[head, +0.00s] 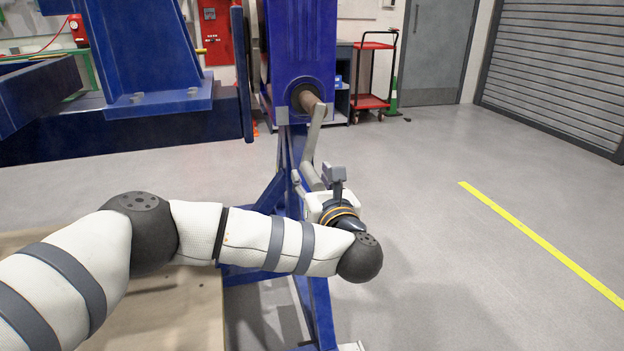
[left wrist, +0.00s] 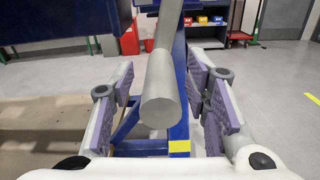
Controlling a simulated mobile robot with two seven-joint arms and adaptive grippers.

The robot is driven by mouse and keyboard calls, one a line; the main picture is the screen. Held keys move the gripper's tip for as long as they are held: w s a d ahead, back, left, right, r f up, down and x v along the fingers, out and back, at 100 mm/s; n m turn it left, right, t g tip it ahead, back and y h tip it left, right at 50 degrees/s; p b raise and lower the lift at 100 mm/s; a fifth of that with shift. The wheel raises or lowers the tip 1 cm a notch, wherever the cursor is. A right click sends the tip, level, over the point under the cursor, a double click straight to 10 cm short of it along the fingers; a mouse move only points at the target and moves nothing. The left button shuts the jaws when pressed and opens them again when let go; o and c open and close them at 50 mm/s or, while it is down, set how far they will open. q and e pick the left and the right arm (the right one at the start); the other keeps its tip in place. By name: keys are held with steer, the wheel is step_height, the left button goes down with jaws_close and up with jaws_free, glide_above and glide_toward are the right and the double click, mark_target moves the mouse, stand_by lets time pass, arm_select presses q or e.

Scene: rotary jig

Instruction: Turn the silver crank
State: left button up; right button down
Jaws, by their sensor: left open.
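The silver crank (head: 314,135) hangs down from a brown shaft (head: 308,99) on the blue jig's upright. Its grey round handle (left wrist: 160,98) points toward the camera in the left wrist view, its end face in plain sight. My left gripper (head: 316,181) is at the lower end of the crank. In the left wrist view its two purple-padded fingers (left wrist: 162,82) are open, one on each side of the handle, with a gap on both sides. In the head view my wrist partly hides the handle. My right gripper is in neither view.
The blue jig frame (head: 293,150) stands directly behind and below the crank. A large blue bracket (head: 150,55) is at the left. A red cart (head: 371,100) stands at the back. The grey floor (head: 450,260) to the right is clear, with a yellow line (head: 540,243).

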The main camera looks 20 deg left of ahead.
arm_select(q)
steer(key=shift+w+a, duration=0.35)
steer(key=shift+w, duration=0.2)
jaws_close()
steer(key=shift+s+a+r+m+p, duration=0.2)
steer(key=shift+a+r+m+p, duration=0.2)
steer(key=shift+p, duration=0.2)
steer(key=shift+f, duration=0.15)
steer(key=shift+s, duration=0.1)
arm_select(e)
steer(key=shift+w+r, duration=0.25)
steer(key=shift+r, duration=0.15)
arm_select(q)
jaws_free()
steer(key=shift+a, duration=0.15)
